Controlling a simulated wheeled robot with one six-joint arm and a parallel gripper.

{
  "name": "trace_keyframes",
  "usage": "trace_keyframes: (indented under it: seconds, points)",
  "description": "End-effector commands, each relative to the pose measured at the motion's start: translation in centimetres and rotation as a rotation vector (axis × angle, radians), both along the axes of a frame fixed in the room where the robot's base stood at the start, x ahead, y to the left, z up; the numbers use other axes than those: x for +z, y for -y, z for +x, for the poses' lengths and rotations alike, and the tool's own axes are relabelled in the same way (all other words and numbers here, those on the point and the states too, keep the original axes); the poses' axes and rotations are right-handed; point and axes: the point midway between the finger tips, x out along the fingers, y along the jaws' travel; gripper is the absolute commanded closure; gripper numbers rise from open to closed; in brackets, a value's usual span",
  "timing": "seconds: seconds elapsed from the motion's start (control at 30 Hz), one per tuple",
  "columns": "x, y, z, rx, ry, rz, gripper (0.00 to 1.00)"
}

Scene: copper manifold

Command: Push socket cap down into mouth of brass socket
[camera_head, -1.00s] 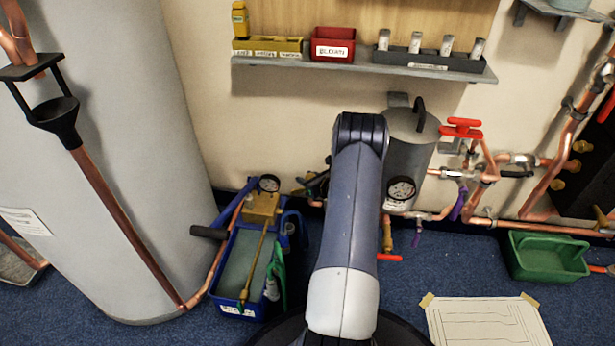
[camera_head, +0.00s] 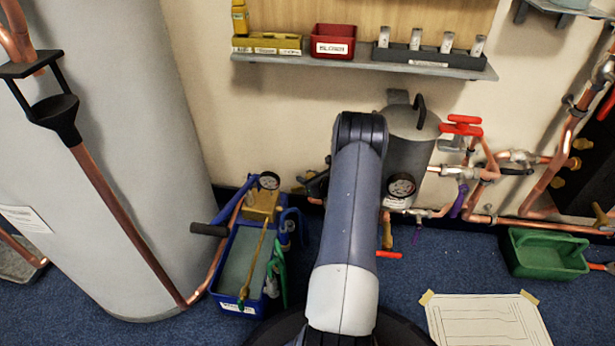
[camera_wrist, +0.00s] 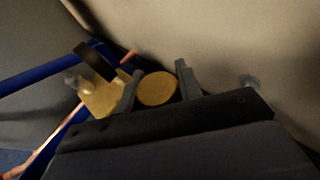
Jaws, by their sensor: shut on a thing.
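In the wrist view, my gripper (camera_wrist: 158,72) has its two grey fingers on either side of a round, flat, brass-coloured disc, which I take to be the socket cap (camera_wrist: 157,89). The gripper is shut on it. The disc faces the camera and hides whatever lies directly beyond it. I cannot make out the brass socket or its mouth in either view, so I cannot tell whether the cap touches it.
A blue test pump (camera_head: 246,255) with a brass block and gauge (camera_head: 269,181) stands left of my arm; its brass block (camera_wrist: 102,98) shows left of the gripper. A grey vessel (camera_head: 408,145), copper pipes (camera_head: 549,189) and red-handled valves (camera_head: 461,126) are to the right.

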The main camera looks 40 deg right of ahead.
Motion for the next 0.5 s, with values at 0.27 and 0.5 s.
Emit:
trace_keyframes:
  seconds: [0.27, 0.5]
  points:
    - [-0.52, 0.02, 0.01, 0.0, 0.001, 0.0, 0.9]
    - [-0.58, 0.02, 0.02, 0.0, 0.001, -0.001, 0.9]
